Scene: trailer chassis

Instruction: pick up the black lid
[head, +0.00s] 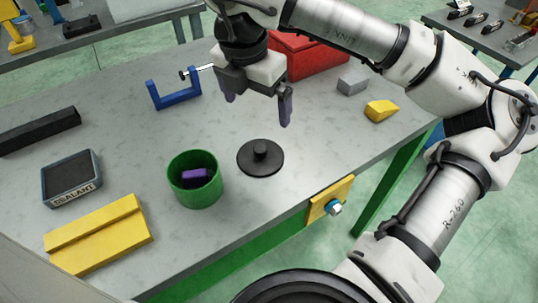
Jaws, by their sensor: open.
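The black lid (260,158) is a flat round disc with a short knob in its middle. It lies flat on the grey table (120,120), knob up, to the right of a green round container. My gripper (257,108) is open and empty, with its two purple-grey fingers pointing down. It hangs above the table, and in the picture it is just above the lid. The fingers appear apart from the lid. The whole lid is visible.
The open green container (195,190) holds a purple object (194,177). A blue clamp (174,93), red box (310,55), grey block (353,79) and yellow wedge (381,110) stand behind or right. A sealant box (71,178) and yellow block (100,233) lie left.

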